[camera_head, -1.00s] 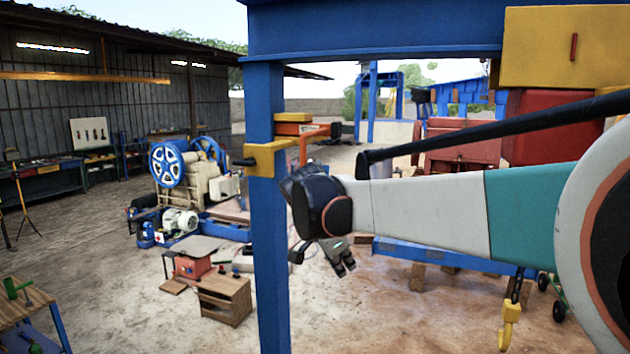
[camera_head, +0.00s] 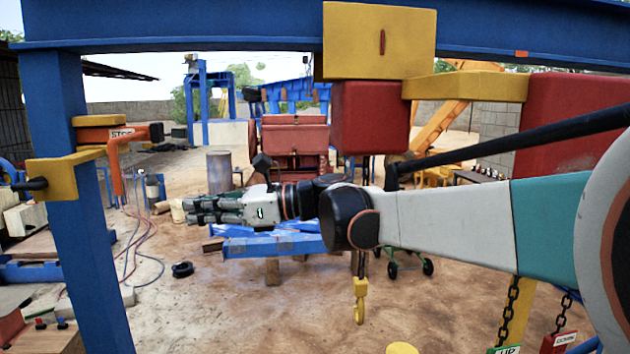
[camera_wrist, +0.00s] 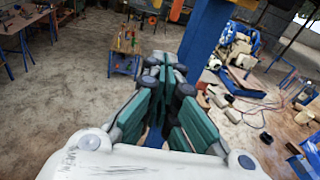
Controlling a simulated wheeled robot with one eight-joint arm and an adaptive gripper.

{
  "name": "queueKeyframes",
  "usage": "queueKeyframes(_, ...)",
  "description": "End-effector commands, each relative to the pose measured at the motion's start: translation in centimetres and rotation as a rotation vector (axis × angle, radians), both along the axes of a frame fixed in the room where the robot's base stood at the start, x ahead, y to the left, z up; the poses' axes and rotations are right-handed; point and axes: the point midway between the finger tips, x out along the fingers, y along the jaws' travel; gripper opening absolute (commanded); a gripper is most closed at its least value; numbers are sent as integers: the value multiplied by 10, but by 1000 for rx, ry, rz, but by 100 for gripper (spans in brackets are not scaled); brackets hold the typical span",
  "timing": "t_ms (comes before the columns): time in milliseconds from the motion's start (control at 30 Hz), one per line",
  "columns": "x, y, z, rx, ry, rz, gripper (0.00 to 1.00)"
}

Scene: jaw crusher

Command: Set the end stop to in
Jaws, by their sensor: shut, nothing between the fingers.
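The end stop is on the blue post at the left of the head view. It has a yellow clamp (camera_head: 55,180) with a black knob on its left and an orange part (camera_head: 117,160) lettered "STOP", with a black tip, hanging down on the right side of the post. My gripper (camera_head: 190,208) is right of the end stop and lower, pointing left, apart from it. Its fingers look together with nothing between them. In the wrist view my gripper (camera_wrist: 165,65) shows its teal finger pads, and the blue post (camera_wrist: 203,40) stands behind them.
A blue overhead beam (camera_head: 230,25) carries a yellow block (camera_head: 378,40) and a red hoist box (camera_head: 370,118). A yellow hook (camera_head: 359,300) hangs below my arm. Blue steelwork (camera_head: 275,244) lies behind my gripper. Open ground lies between post and gripper.

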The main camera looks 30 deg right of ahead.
Motion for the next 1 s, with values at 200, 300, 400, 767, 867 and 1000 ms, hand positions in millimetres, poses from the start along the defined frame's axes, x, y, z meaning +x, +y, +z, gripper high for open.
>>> queueKeyframes(200, -4, -4, 24, 107, -30, -16, 0)
queueKeyframes(300, 0, 4, 25, 110, -30, -15, 0)
queueKeyframes(400, 7, 17, 25, 109, -30, -12, 0)
queueKeyframes(767, 44, 77, 25, 108, -30, -13, 0)
queueKeyframes(867, 53, 91, 25, 108, -30, -14, 0)
queueKeyframes(1000, 61, 105, 25, 107, -30, -15, 0)
